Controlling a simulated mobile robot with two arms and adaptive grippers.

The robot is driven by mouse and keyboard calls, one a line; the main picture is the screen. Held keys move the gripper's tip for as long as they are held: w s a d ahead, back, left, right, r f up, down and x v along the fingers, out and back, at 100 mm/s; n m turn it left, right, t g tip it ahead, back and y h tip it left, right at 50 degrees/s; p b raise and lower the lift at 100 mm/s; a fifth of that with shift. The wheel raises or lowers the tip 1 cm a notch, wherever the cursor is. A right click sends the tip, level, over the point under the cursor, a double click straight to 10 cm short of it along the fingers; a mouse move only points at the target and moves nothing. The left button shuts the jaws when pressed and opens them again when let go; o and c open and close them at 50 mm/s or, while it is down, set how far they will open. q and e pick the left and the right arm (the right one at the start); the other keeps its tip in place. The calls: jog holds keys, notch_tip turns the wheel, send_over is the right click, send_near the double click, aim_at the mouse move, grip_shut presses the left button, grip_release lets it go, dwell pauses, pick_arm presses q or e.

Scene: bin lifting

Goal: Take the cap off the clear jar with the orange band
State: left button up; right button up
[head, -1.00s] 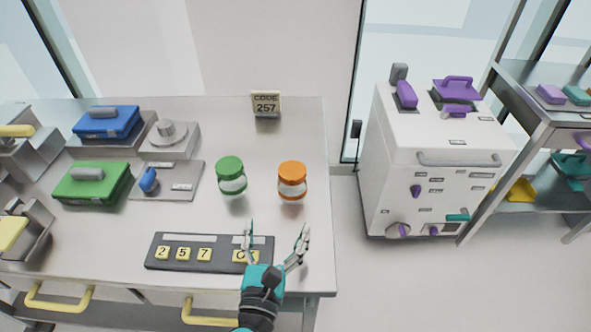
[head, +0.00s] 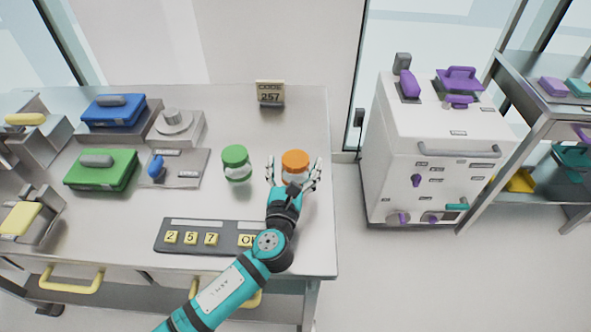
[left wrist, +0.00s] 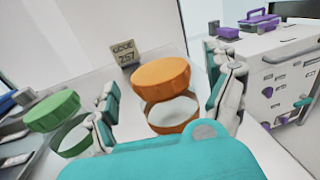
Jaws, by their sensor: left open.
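The clear jar with the orange band and orange cap (head: 295,160) stands upright near the right end of the table. Its cap is on, and in the left wrist view the orange cap (left wrist: 161,75) shows above the orange band (left wrist: 170,115). My left gripper (head: 293,172) is open, with one finger on each side of the jar. In the left wrist view its fingers (left wrist: 165,92) flank the jar, with gaps visible between them and the cap. The gripper partly hides the jar's lower part in the head view. My right gripper is not in view.
A similar jar with a green cap (head: 235,155) stands just left of the gripper. A dark keypad panel (head: 195,248) lies near the front edge. A code sign (head: 270,93) stands at the back. A white cabinet (head: 440,130) stands right of the table (head: 225,110).

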pick_arm(q)
jog(key=shift+w+d, duration=0.2)
jog(key=shift+w, duration=0.9)
jog(key=shift+s, duration=0.1)
jog(key=c, duration=1.4)
jog(key=shift+c, duration=0.2)
jog(key=shift+r, duration=0.3)
notch_tip(320, 180, up, 3)
jog(key=shift+r+p, duration=0.15)
jog(key=shift+p, duration=0.35)
jog(key=s+r+b, duration=0.1)
jog(key=s, duration=1.5)
jog(key=shift+d+b, duration=0.2)
jog(key=shift+b, duration=0.1)
